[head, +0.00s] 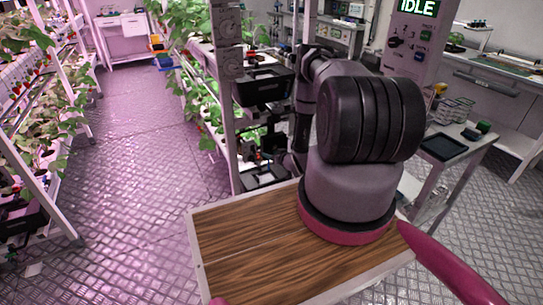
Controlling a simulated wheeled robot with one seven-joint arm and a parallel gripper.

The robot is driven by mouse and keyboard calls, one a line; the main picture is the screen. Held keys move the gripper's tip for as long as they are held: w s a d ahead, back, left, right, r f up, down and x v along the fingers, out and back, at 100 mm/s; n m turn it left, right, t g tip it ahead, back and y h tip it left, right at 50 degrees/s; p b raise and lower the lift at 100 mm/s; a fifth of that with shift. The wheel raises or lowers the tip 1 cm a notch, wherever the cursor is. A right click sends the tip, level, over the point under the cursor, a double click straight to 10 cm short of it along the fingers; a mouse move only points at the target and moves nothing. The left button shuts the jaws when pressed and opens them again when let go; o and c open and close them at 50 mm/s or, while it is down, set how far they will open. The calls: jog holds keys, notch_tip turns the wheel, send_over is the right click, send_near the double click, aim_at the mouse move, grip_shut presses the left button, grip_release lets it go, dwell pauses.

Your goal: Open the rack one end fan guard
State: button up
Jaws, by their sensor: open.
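The end of a plant rack (232,120) stands just beyond my base, with a tall pale end post. Pale plates with round shapes, which look like a fan unit (229,62), sit on the upper part of this post. I cannot make out which part is the fan guard, or whether it is open or shut. My arm bends over and down to the right of the rack end. My gripper (262,155) is small and dark among dark rack parts low beside the post. It is open, and I see nothing held in it. Its fingertips are hard to make out.
A dark box (263,88) juts from the rack end, close to my arm. Another plant rack (60,150) stands at the left, with a clear metal-plate aisle (130,160) between. A cart with a dark tray (443,147) and a panel reading IDLE (415,40) are at the right.

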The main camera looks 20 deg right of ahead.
grip_shut()
dwell(1.3)
